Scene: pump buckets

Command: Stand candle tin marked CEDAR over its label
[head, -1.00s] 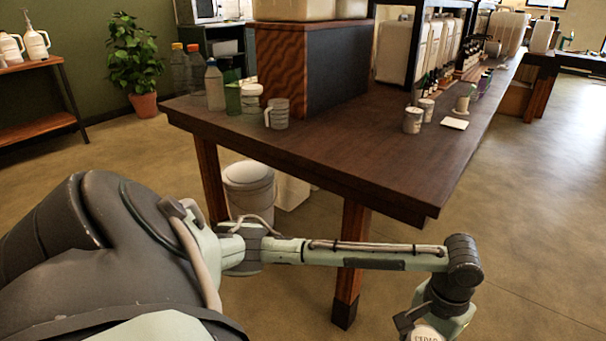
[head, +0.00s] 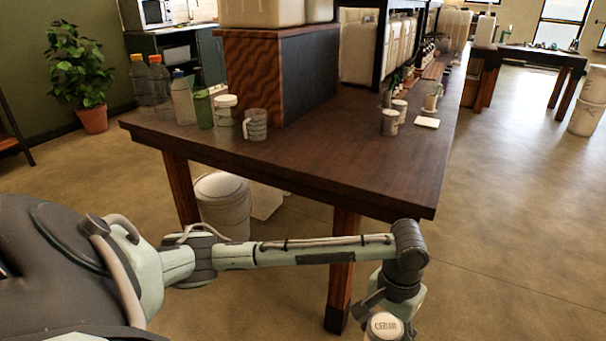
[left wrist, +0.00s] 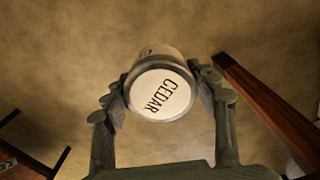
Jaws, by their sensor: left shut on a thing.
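The candle tin marked CEDAR (head: 385,325) is held by my left gripper (head: 392,312) low in front of the table's near right corner, over the floor. In the left wrist view its white round lid (left wrist: 160,95) with the word CEDAR faces the camera, between the two fingers of my left gripper (left wrist: 163,98). On the tabletop toward the right edge stand two other small tins, a nearer one (head: 390,122) and one behind it (head: 399,110). A flat white card (head: 426,122) lies beside them; I cannot read anything on it. My right gripper is not in view.
The dark wooden table (head: 300,160) stands ahead, its corner and leg (head: 341,265) close to my arm. A mug (head: 256,124), a jar (head: 226,110) and bottles stand at its left end. A white bucket (head: 223,205) is underneath.

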